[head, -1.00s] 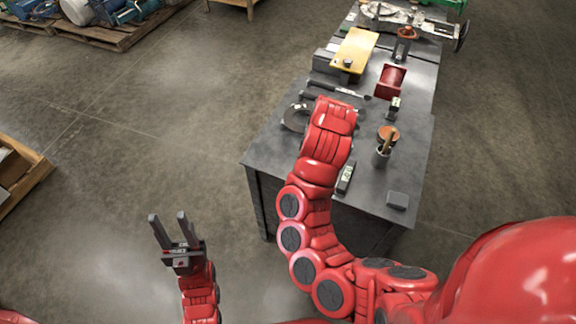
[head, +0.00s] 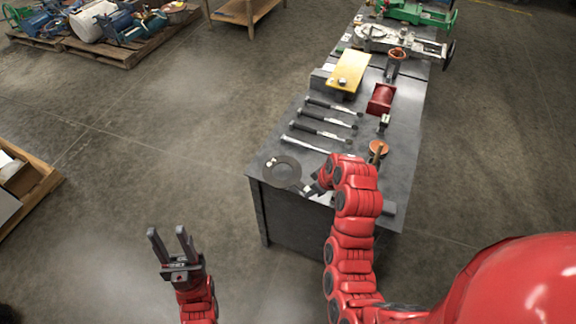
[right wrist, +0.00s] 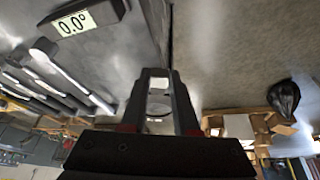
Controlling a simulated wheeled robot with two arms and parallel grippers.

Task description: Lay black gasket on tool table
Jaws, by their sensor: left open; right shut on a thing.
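The black gasket (head: 268,174) is a flat dark ring in the head view, at the near left corner of the grey tool table (head: 401,170). My right gripper (head: 309,188) is shut on the ring's right side; my arm partly hides the grip. I cannot tell whether the ring touches the tabletop or hangs just above it. In the right wrist view the fingers (right wrist: 160,90) point along the table's edge, and part of a ring shows between them. My left gripper (head: 173,240) is open and empty, over the floor left of the table.
Several long-handled tools (head: 325,132) lie behind the gasket. A digital level (right wrist: 88,22) shows in the wrist view. Open floor lies left.

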